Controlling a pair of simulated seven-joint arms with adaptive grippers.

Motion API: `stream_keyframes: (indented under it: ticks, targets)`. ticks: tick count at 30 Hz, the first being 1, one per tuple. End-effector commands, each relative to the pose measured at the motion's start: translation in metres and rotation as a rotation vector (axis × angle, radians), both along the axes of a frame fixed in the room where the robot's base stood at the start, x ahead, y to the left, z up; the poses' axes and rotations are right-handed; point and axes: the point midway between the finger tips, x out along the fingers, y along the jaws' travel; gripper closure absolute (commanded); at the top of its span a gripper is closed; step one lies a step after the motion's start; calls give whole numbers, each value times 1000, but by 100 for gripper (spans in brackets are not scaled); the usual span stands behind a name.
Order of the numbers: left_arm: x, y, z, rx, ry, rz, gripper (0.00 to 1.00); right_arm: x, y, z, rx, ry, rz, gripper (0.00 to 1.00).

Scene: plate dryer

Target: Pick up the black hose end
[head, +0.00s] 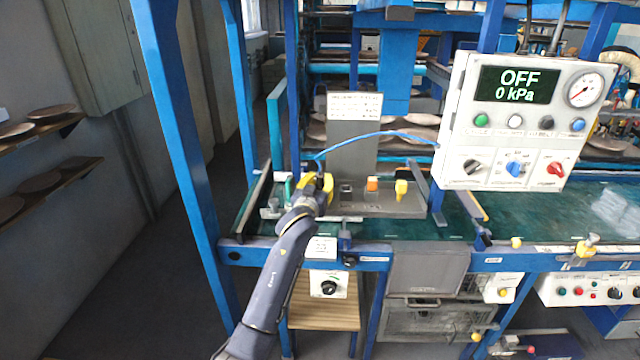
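A thin blue hose (375,135) arches from the right, near the control panel, down to the left above the fixture. Its left end drops to my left gripper (318,184). The black hose end is not clearly visible; the dark parts there blend with my gripper. My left gripper is at the left side of the grey fixture (378,209), with yellow parts close around it. Its fingers are too small and covered to show whether they are open or shut, or touch the hose end. My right gripper is out of view.
An orange block (372,184) and a yellow fitting (401,189) stand on the fixture to the right of my gripper. A grey upright plate with a label (354,106) rises behind. The control panel (520,120) reads OFF, 0 kPa. A blue post (178,130) stands left.

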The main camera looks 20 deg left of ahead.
Motion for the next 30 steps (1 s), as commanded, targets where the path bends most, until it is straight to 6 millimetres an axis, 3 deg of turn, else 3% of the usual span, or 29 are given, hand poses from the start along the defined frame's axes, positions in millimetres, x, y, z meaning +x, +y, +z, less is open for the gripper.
stream_keyframes:
  ticks: [4, 17, 23, 30]
  targets:
    - [0, 0, 0, 0, 1, 0, 100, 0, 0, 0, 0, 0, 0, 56]
    - [0, 0, 5, 1, 1, 1, 100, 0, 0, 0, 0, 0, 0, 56]
    - [0, 0, 27, 0, -3, 0, 100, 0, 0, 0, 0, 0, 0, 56]
    - [0, 0, 73, 0, -4, 0, 100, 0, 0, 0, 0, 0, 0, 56]
